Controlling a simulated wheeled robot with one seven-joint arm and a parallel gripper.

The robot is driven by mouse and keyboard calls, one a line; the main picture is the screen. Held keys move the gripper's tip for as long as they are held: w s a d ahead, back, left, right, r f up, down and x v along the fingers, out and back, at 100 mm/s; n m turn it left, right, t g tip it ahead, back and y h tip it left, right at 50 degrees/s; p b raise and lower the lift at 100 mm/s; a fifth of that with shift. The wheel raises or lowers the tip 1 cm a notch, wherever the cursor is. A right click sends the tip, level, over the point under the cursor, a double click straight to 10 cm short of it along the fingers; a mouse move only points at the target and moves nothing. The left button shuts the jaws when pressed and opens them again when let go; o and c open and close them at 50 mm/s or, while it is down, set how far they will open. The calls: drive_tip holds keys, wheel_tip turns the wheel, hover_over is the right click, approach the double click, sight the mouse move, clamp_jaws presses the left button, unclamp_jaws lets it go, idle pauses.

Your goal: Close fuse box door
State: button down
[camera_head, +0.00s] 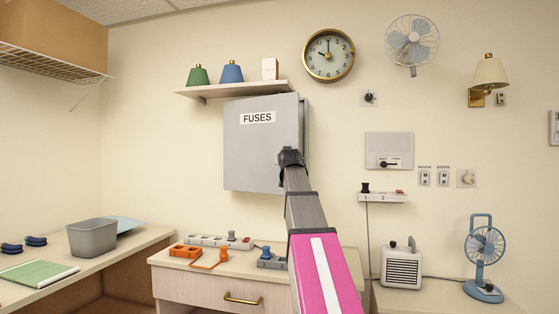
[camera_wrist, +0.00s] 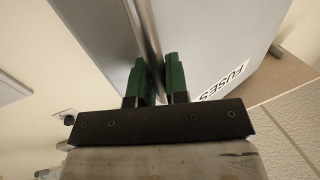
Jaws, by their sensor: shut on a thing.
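The grey fuse box door (camera_head: 255,155) hangs on the back wall and carries a "FUSES" label. It stands slightly ajar, with a strip of the fuse box (camera_head: 305,125) showing behind its right edge. My gripper (camera_head: 291,155) is at the door's lower right edge. In the wrist view, the green fingers of my gripper (camera_wrist: 157,78) lie on both sides of the door's edge and are shut on it. The labelled door face (camera_wrist: 225,45) is to the right there. The box's inside and the hinges are hidden.
A shelf (camera_head: 235,90) with small lamps is just above the box. Below is a cabinet (camera_head: 205,285) bearing power strips (camera_head: 220,241) and orange items.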

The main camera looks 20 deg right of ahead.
drive_tip(key=shift+w+d, duration=0.6)
drive_tip(key=shift+d, duration=0.15)
drive_tip(key=w+d+n+y, duration=0.3)
drive_tip(key=w+d+y, duration=0.1)
drive_tip(key=w+d, duration=0.2)
drive_tip(key=shift+w+d+y, duration=0.25)
drive_tip(key=shift+w+y, duration=0.05)
drive_tip(key=shift+w+d, duration=0.1)
drive_tip(key=c, duration=1.1)
unclamp_jaws()
drive_tip(key=shift+w, duration=0.1)
drive_tip(key=shift+c, duration=0.2)
drive_tip(key=s, duration=1.1)
drive_tip(key=shift+d, duration=0.15)
